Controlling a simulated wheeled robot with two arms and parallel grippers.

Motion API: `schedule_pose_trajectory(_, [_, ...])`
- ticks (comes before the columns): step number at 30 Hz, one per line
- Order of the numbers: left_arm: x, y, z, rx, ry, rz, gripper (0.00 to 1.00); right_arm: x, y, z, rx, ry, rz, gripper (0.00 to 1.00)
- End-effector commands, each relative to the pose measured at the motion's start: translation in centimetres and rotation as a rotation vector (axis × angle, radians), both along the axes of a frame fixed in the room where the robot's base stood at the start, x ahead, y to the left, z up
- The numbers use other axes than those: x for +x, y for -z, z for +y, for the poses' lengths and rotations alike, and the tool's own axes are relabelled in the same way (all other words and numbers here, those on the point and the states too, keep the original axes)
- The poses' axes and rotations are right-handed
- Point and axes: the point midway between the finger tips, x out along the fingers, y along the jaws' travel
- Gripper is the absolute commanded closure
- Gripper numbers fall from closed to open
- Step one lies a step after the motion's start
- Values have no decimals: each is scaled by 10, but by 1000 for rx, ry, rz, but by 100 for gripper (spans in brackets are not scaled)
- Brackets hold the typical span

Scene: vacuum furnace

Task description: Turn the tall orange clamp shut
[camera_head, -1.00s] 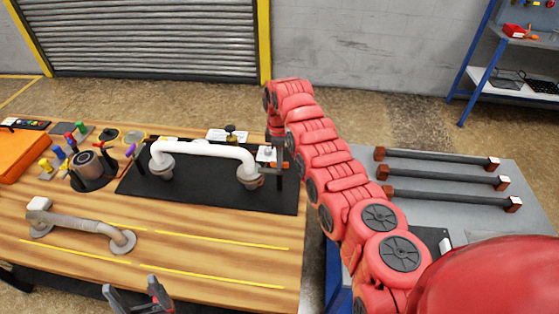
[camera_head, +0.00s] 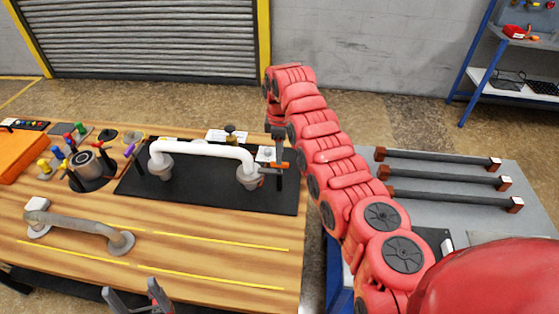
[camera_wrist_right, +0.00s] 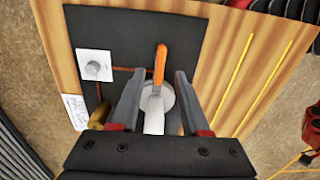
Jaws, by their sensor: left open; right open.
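The orange clamp (camera_head: 280,165) is at the right end of the white pipe (camera_head: 205,147) on the black mat. In the right wrist view, its orange handle (camera_wrist_right: 160,62) stands out between and just beyond my right fingertips, over the grey flange (camera_wrist_right: 160,98). My right gripper (camera_wrist_right: 158,76) is open around that line and holds nothing; whether a finger touches the handle I cannot tell. In the head view, my right gripper (camera_head: 278,140) is above the clamp, partly hidden by my arm. My left gripper (camera_head: 140,298) is open and empty at the bottom edge.
A grey pipe (camera_head: 80,225) lies on the wooden bench at the left. A dark cylinder (camera_head: 88,165) with coloured handles stands behind it. A white box with a knob (camera_wrist_right: 95,65) is beside the flange. Several dark bars (camera_head: 445,178) lie on the right table.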

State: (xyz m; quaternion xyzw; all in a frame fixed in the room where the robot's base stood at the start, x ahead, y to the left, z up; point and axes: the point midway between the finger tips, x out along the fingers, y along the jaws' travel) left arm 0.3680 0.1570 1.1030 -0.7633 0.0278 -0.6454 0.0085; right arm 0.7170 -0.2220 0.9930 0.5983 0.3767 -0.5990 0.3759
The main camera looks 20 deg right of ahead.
Motion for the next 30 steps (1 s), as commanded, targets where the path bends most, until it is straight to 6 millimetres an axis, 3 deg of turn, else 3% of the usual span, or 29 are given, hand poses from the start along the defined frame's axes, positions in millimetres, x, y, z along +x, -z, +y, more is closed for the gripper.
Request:
schedule_pose_trajectory(7, [0, 21, 0, 0, 0, 0, 26, 1, -57, 1, -3, -1, -6, 54])
schedule_pose_trajectory(12, [0, 24, 0, 0, 0, 0, 26, 0, -81, 1, -2, -2, -1, 54])
schedule_pose_trajectory(20, [0, -6, 0, 0, 0, 0, 26, 0, -127, 2, 2, -3, -1, 54])
schedule_pose_trajectory(30, [0, -19, 0, 0, 0, 0, 26, 0, -140, 0, 0, -2, 0, 54])
